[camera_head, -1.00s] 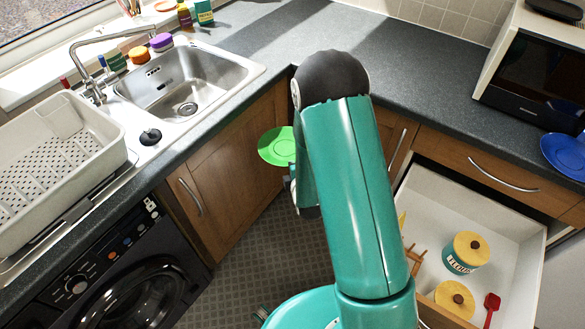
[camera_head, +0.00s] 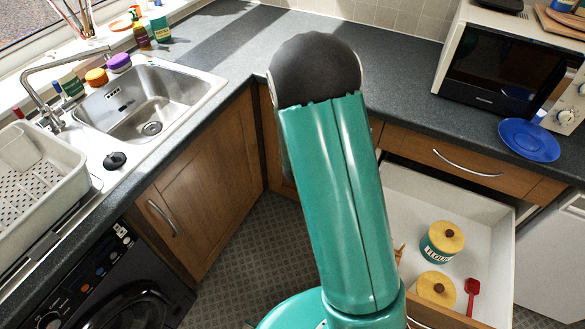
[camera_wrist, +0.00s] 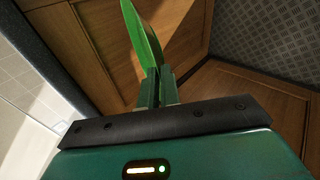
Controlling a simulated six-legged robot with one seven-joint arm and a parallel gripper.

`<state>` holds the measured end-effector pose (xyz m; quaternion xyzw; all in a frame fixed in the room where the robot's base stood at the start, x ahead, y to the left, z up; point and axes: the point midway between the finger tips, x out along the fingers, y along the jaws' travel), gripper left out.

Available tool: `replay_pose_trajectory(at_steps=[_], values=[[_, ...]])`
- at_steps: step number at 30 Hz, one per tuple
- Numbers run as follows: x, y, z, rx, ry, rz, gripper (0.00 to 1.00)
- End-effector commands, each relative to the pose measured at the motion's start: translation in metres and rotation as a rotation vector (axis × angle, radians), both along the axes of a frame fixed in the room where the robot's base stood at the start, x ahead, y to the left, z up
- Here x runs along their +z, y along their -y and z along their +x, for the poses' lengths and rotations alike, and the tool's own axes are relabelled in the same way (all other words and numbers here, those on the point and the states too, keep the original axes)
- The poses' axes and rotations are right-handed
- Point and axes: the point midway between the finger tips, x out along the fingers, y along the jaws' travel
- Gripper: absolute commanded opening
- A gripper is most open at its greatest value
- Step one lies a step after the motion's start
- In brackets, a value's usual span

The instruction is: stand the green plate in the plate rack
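The green plate (camera_wrist: 144,42) shows edge-on in the wrist view, its lower edge between the fingers of my gripper (camera_wrist: 158,82). My gripper is shut on the plate and holds it in front of wooden cupboard doors, clear of the counter. In the head view my arm hides the plate and the gripper. The pale plate rack (camera_head: 38,190) stands on the drainer left of the sink, cut off by the picture's left edge. Its perforated base is bare where it shows.
The sink (camera_head: 150,100) lies right of the rack, with a black plug (camera_head: 115,160) between them. A blue plate (camera_head: 528,140) lies on the right counter before the microwave (camera_head: 510,65). An open drawer (camera_head: 455,200) holding canisters juts out at right. The middle counter is clear.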

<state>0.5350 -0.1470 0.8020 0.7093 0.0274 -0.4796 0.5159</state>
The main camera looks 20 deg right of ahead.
Motion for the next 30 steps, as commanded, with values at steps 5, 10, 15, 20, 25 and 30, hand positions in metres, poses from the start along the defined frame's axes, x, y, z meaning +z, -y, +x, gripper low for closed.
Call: replay_pose_trajectory(at_steps=[5, 10, 15, 20, 25, 30], values=[[0.009, 0.018, -0.006, -0.112, -0.051, 0.046, 0.0], [0.012, 0.027, -0.012, -0.173, -0.079, 0.075, 0.0], [0.014, 0.034, -0.015, -0.215, -0.095, 0.095, 0.0], [0.019, 0.041, -0.019, -0.26, -0.11, 0.117, 0.0], [0.023, 0.048, -0.024, -0.309, -0.126, 0.146, 0.0], [0.027, 0.054, -0.028, -0.352, -0.139, 0.172, 0.0]])
